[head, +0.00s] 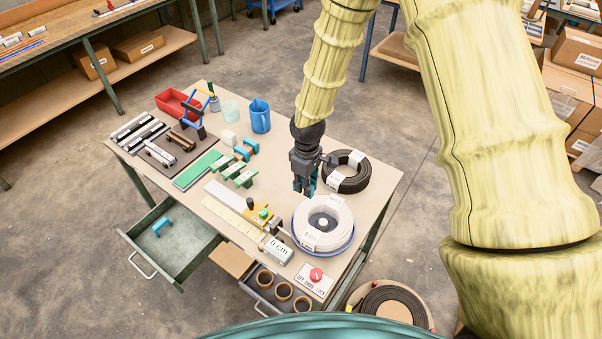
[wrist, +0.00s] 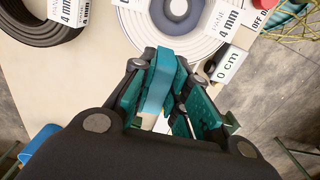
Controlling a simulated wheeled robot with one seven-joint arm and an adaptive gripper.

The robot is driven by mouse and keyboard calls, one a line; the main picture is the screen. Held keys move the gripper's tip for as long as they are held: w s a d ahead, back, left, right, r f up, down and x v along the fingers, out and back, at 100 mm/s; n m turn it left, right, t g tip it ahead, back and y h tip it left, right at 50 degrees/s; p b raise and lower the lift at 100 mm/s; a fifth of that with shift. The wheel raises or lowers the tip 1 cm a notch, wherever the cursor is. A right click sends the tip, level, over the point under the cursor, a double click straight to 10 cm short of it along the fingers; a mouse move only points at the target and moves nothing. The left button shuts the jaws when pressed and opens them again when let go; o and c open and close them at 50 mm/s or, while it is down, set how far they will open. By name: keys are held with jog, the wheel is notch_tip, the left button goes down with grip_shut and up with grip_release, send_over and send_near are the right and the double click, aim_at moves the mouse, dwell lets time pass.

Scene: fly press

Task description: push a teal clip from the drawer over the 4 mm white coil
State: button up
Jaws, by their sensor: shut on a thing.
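My gripper (head: 304,186) is above the table, just behind the white coil (head: 304,213). In the wrist view its green-teal fingers (wrist: 168,98) are shut on a teal clip (wrist: 159,82). The clip's end points toward the white coil, which shows at the top of the wrist view (wrist: 202,48) with a "4 mm" label. The open left drawer (head: 185,250) holds another teal clip (head: 162,226). The held clip is barely visible in the head view.
Left of the white coil are a yellow stop (head: 256,215), a "0 cm" display (head: 278,249) and green blocks (head: 240,172). A red button (head: 316,274) is in front. A second drawer (head: 262,293) holds several brown rings.

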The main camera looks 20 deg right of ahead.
jog(key=shift+s+a+f, duration=0.1)
jog(key=shift+s+a, duration=0.05)
jog(key=shift+s, duration=0.2)
jog(key=shift+s+f+b, duration=0.2)
jog(key=shift+s+b, duration=0.25)
jog(key=shift+s, duration=0.1)
jog(key=shift+s+f+b, duration=0.15)
jog(key=shift+s+b, duration=0.3)
jog(key=shift+s, duration=0.1)
jog(key=shift+f, duration=0.3)
jog(key=w+f, duration=0.1)
jog(key=w+f+b, duration=0.1)
jog(key=f, duration=0.1)
jog(key=shift+w+f, duration=0.2)
jog(key=shift+s+f+b, duration=0.1)
jog(key=shift+s+b, duration=0.2)
jog(key=shift+b, duration=0.05)
jog(key=shift+s+r, duration=0.25)
jog(key=shift+s, duration=0.2)
jog(key=shift+w+f, duration=0.35)
jog(key=shift+w, duration=0.15)
jog(key=shift+s+r, duration=0.25)
jog(key=shift+s, duration=0.1)
jog(key=shift+f, duration=0.1)
